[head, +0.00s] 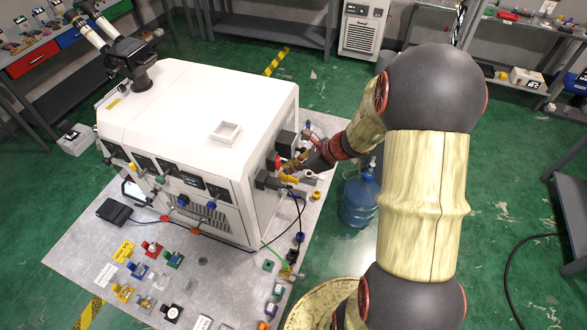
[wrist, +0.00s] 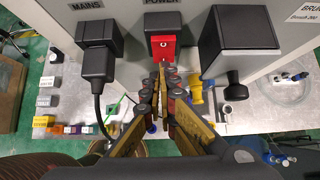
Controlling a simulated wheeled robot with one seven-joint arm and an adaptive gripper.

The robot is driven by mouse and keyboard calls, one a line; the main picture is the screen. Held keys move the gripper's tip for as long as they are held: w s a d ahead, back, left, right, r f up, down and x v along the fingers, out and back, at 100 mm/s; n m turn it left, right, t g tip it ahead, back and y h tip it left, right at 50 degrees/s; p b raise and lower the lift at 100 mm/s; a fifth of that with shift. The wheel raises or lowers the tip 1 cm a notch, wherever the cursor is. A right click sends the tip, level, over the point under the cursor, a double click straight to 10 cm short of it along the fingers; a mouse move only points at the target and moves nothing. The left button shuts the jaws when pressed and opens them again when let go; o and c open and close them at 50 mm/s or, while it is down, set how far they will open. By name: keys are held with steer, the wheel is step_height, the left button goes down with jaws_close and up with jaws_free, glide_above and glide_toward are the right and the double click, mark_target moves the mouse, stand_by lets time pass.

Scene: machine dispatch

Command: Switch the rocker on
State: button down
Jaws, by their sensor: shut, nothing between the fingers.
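The red rocker (wrist: 162,46) sits in a dark housing under the "POWER" label on the side of the white machine (head: 190,90). A small white mark shows on its face. In the head view a red patch, which looks like the rocker (head: 278,162), shows on the machine's right side. My gripper (wrist: 161,68) is shut and empty. Its fingertips are at the lower part of the rocker in the wrist view; I cannot tell whether they touch it. In the head view my gripper (head: 292,168) is close to that side panel.
A black plug (wrist: 98,62) with a cable is left of the rocker under "MAINS". A dark box with a black knob (wrist: 236,92) is on the right. A blue water bottle (head: 359,200) stands on the floor near my arm. Several small coloured parts lie on the grey mat (head: 225,275).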

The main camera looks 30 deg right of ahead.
steer(key=shift+f, duration=0.1)
steer(key=b, duration=0.2)
steer(key=f+t+b, duration=0.1)
steer(key=b, duration=0.1)
steer(key=shift+w+a+f+y, duration=0.1)
steer(key=shift+w+a+y, duration=0.2)
steer(key=shift+w+y, duration=0.1)
steer(key=shift+r, duration=0.2)
